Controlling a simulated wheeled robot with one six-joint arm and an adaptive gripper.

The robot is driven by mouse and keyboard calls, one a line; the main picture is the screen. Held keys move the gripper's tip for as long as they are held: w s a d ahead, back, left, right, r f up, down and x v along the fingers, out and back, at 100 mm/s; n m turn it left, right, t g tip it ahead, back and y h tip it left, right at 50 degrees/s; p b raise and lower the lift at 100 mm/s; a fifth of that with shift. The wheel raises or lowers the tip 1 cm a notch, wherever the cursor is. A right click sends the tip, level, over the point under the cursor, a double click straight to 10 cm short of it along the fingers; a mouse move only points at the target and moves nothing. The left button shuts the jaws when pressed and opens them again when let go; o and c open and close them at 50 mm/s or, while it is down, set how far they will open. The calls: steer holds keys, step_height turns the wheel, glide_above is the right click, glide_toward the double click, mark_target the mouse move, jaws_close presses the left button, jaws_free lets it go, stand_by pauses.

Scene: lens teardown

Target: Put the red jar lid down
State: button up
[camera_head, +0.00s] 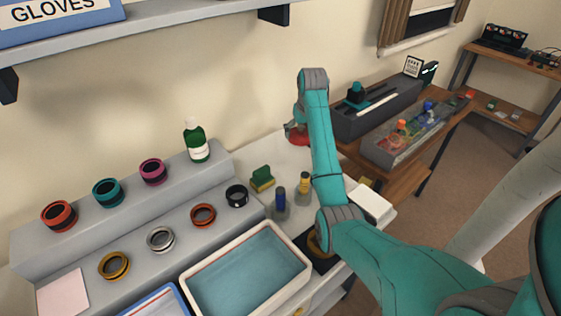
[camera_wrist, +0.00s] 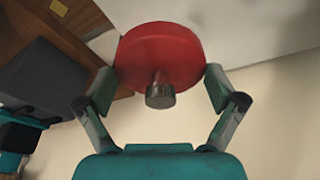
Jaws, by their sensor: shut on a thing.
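The red jar lid (camera_wrist: 160,52) is a round red disc with a short grey metal knob at its centre. In the wrist view it sits between the two fingers of my gripper (camera_wrist: 160,85), which touch it on both sides. In the head view my gripper (camera_head: 297,128) is at the far end of my teal arm, over the back of the white table near the wall. Only a small red part of the lid (camera_head: 293,137) shows there, partly hidden by my gripper. I cannot tell whether the lid touches the table.
A green-and-yellow sponge (camera_head: 262,179), small bottles (camera_head: 304,183) and a white-rimmed tray (camera_head: 245,270) are on the table. A stepped grey stand (camera_head: 130,215) holds several coloured rings and a green bottle (camera_head: 196,141). A dark grey box (camera_head: 377,108) stands right of my gripper.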

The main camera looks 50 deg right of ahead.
mark_target(303, 137)
step_height(303, 137, down, 10)
stand_by(0.6)
steer(key=o, duration=0.8)
steer(key=v, duration=1.2)
steer(key=shift+w, duration=0.1)
